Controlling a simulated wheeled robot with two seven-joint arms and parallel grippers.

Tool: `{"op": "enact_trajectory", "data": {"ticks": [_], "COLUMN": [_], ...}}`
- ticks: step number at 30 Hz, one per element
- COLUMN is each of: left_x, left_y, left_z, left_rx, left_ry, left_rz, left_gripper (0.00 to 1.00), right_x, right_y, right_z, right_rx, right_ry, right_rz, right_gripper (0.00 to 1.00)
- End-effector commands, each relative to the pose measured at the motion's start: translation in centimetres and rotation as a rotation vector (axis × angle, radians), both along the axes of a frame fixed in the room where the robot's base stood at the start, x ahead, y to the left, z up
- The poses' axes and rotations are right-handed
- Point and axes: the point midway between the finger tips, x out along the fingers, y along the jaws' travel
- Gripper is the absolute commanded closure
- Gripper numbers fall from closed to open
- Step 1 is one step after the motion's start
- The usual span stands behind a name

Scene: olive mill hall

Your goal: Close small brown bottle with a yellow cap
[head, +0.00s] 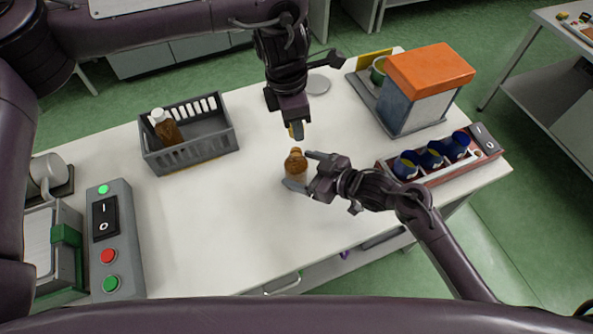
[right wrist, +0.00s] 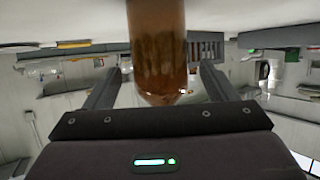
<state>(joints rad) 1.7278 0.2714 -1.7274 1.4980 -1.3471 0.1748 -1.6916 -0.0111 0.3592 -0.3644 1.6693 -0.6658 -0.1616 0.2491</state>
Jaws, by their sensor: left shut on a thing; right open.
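The small brown bottle (head: 295,167) stands upright on the white table in the head view. Its top looks orange-brown and I see no yellow cap on it. In the right wrist view the bottle (right wrist: 158,45) appears upside down between two spread fingers. My right gripper (head: 301,171) is open around the bottle. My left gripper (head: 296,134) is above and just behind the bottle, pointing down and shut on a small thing. A bit of yellow shows at its fingertips, apparently the yellow cap (head: 291,132), mostly hidden by the fingers.
A grey crate (head: 190,155) holding a brown bottle with a white cap (head: 165,127) stands left. An orange-topped box (head: 430,70) is at the back right, with a tray of several blue jars (head: 433,154) nearer. A switch panel (head: 112,240) stands front left. The table's front middle is clear.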

Motion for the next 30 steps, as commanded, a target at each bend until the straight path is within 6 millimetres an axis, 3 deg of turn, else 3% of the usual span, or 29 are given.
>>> {"op": "enact_trajectory", "data": {"ticks": [6, 17, 30], "left_x": [0.0, 0.0, 0.0], "left_y": [0.0, 0.0, 0.0], "left_z": [0.0, 0.0, 0.0], "left_rx": [0.000, 0.000, 0.000], "left_ry": [0.000, 0.000, 0.000], "left_rz": [0.000, 0.000, 0.000], "left_gripper": [0.92, 0.92, 0.92], "right_x": [1.1, 1.3, 1.3], "right_y": [1.6, 1.9, 1.9], "right_z": [-0.8, -1.0, -1.0], "right_rx": [0.000, -0.001, 0.000], "right_ry": [0.000, -0.001, 0.000], "right_rz": [-0.001, 0.000, 0.000], "right_gripper": [0.21, 0.21, 0.77]}}
